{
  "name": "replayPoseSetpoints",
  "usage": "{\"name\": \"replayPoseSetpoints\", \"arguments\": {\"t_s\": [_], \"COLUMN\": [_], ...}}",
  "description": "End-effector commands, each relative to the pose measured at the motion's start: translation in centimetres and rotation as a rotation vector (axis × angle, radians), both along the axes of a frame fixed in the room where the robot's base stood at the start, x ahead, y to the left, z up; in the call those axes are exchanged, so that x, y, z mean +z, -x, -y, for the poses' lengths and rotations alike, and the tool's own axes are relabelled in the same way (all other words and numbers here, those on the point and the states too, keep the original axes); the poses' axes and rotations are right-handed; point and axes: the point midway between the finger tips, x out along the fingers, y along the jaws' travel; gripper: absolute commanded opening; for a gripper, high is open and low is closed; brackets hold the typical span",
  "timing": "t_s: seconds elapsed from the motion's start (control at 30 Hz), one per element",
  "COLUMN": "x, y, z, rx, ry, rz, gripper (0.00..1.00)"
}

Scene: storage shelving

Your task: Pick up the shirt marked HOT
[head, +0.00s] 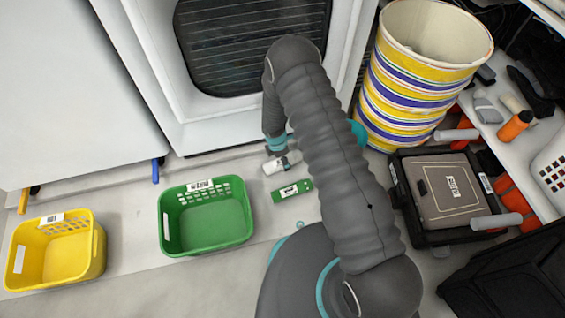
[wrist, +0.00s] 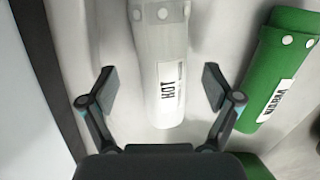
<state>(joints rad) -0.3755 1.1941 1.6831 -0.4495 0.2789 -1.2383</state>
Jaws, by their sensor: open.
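A white rolled shirt (wrist: 168,65) marked HOT lies lengthwise in the middle of the wrist view. It also shows in the head view (head: 282,163), on the floor in front of a white machine. My gripper (wrist: 160,87) is open, with one finger on each side of the white roll in the picture and visible gaps to both. I cannot tell how far above the roll the fingertips are. In the head view my arm hides most of the gripper. A green rolled shirt (wrist: 278,75) marked WARM lies to the right, outside the fingers; it also shows in the head view (head: 292,191).
A green basket (head: 207,243) and a yellow basket (head: 97,262) stand on the floor at left. The white machine (head: 225,130) is behind the shirts. A striped bin (head: 412,90) and a black case (head: 407,215) stand to the right of my arm.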

Motion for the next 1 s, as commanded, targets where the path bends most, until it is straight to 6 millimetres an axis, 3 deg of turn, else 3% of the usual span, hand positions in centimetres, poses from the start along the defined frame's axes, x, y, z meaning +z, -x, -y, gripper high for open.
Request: {"name": "replayPoseSetpoints", "arguments": {"t_s": [0.1, 0.37, 0.6, 0.67, 1.0], "x": [-0.98, -1.14, -1.12, -1.12, -0.74], "y": [-0.09, -0.09, -0.08, -0.08, -0.07], "z": [0.1, 0.11, 0.1, 0.1, 0.16], "rx": [-0.001, 0.0, 0.0, 0.0, -0.001], "ry": [-0.001, 0.0, 0.0, 0.0, -0.001], "rz": [0.001, 0.001, 0.001, 0.0, 0.001], "gripper": [0.89, 0.89, 0.32, 0.2, 0.19]}}
